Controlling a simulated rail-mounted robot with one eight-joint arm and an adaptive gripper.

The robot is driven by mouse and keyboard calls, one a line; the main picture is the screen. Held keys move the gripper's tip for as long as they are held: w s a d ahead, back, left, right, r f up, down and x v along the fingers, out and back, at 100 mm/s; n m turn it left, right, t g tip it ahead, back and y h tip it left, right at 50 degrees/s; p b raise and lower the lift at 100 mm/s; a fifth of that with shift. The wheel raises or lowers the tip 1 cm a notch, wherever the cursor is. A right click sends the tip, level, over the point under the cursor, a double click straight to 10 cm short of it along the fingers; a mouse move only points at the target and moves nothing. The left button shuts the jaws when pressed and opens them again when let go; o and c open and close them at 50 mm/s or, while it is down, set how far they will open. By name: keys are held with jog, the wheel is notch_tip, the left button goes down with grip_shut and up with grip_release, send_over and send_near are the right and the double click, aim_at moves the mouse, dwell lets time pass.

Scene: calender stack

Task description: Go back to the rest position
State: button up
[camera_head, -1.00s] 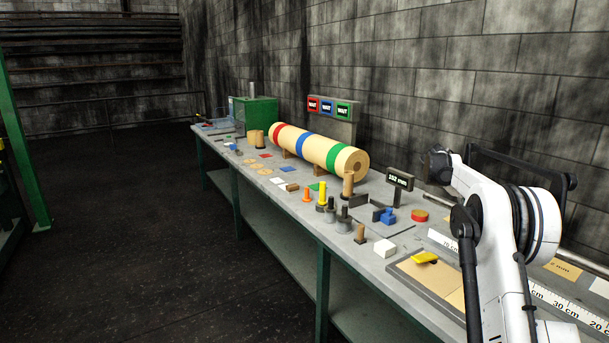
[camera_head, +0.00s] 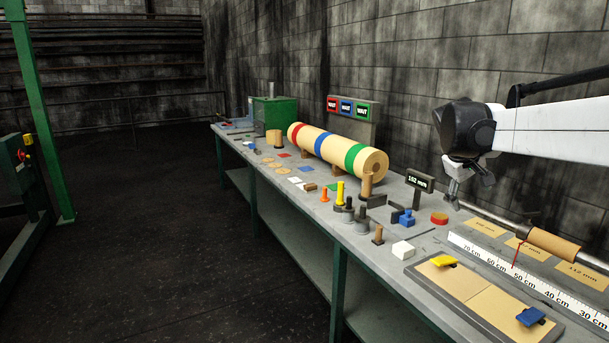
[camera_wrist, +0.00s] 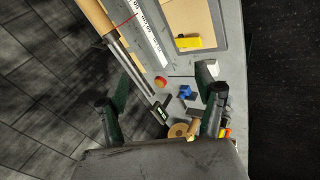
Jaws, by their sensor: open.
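My gripper (camera_head: 454,192) hangs below the dark wrist joint at the right of the head view, above the far edge of the bench (camera_head: 300,230) near the wall. In the wrist view my gripper (camera_wrist: 165,74) shows two dark green fingers spread wide. It is open, with nothing held between them. Bench items lie below and beyond the fingers: a yellow block (camera_wrist: 188,43), a red-sided disc (camera_wrist: 160,82) and a blue piece (camera_wrist: 185,91).
A striped roll (camera_head: 338,150) lies on the bench, with upright pegs (camera_head: 340,192) before it. A 152 mm display (camera_head: 419,182), a ruler (camera_head: 520,268), a brown tube on a rod (camera_head: 553,246) and a board (camera_head: 480,300) are nearby.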

jog(key=s+a+f+m+t+y, duration=0.1)
jog(key=s+a+f+y, duration=0.1)
jog(key=s+a, duration=0.6)
jog(key=s+a+f+t+y, duration=0.1)
jog(key=s+a, duration=0.4)
jog(key=s, duration=0.6)
jog(key=s+a+f+y+b, duration=0.1)
jog(key=s+a+f, duration=0.3)
jog(key=s, duration=0.3)
jog(key=s+a+f+m+t+y, duration=0.1)
jog(key=s+a+f, duration=0.3)
jog(key=s+f, duration=0.3)
jog(key=shift+s+a+m+y+b, duration=0.3)
jog(key=shift+s+a+y+b, duration=0.1)
jog(key=shift+s, duration=0.3)
